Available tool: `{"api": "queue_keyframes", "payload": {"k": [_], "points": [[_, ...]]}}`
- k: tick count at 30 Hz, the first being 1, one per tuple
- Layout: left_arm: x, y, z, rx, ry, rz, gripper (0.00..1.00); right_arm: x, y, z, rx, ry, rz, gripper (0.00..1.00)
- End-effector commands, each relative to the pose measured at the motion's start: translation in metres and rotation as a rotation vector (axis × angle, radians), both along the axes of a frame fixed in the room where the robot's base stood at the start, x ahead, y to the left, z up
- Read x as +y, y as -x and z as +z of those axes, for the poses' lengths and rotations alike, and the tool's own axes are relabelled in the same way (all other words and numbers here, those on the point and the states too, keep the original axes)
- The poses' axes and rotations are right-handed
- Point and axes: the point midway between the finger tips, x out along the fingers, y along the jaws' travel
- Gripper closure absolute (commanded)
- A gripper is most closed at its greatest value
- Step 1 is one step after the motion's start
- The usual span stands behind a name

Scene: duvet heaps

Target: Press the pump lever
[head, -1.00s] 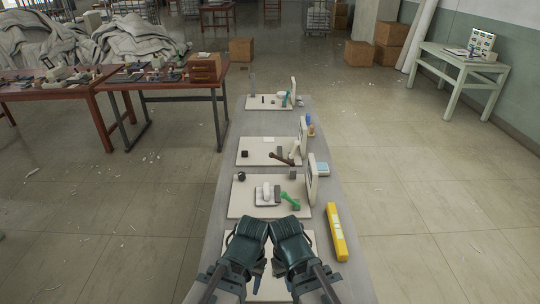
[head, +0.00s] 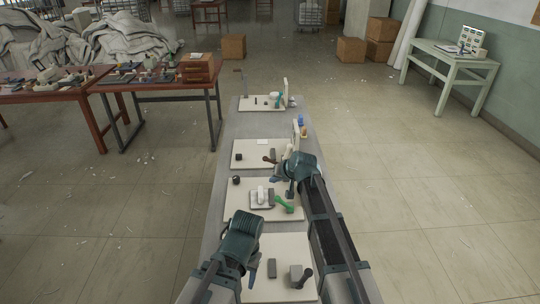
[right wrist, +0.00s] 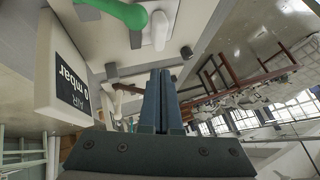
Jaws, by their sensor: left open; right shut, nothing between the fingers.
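Several pale boards with small fittings stand in a row on a long grey bench. A green lever (head: 283,203) lies on the second board from the front, beside a white handle (head: 261,194) on a grey base. A brown lever (head: 269,159) is on the board behind, and a dark lever (head: 304,277) on the nearest. I cannot tell which is the pump lever. My right gripper (head: 290,188) is shut and empty above the green lever's board; in the right wrist view its fingers (right wrist: 161,75) point past the green lever (right wrist: 118,12). My left gripper (head: 253,272) is open, over the nearest board.
An upright gauge panel (right wrist: 64,76) reading 0 mbar AIR is close to my right gripper. The bench (head: 220,205) has a bare strip along its left side. Brown tables (head: 160,85) with clutter stand left; a pale green table (head: 452,60) stands right.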

Motion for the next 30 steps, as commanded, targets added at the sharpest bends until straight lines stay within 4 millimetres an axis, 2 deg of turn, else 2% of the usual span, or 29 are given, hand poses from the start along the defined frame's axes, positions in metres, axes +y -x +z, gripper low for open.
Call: {"api": "queue_keyframes", "payload": {"k": [1, 3, 7, 11, 22, 30], "points": [[0.0, 0.0, 0.006, 0.0, 0.0, 0.0, 0.5, -0.009, -0.03, 0.013, -0.036, -0.033, -0.036, 1.0], [0.0, 0.0, 0.009, 0.0, 0.0, 0.0, 0.5, -0.02, -0.054, 0.025, -0.081, -0.071, -0.075, 1.0], [0.0, 0.0, 0.011, 0.0, 0.0, 0.0, 0.5, -0.033, -0.079, 0.038, -0.133, -0.112, -0.122, 1.0], [0.0, 0.0, 0.012, 0.0, 0.0, 0.0, 0.5, -0.038, -0.087, 0.043, -0.15, -0.129, -0.139, 1.0], [0.0, 0.0, 0.011, 0.0, 0.0, 0.0, 0.5, -0.037, -0.087, 0.041, -0.151, -0.128, -0.139, 1.0], [0.0, 0.0, -0.004, 0.0, 0.0, 0.0, 0.5, -0.031, -0.101, 0.027, -0.15, -0.128, -0.138, 1.0]]}}
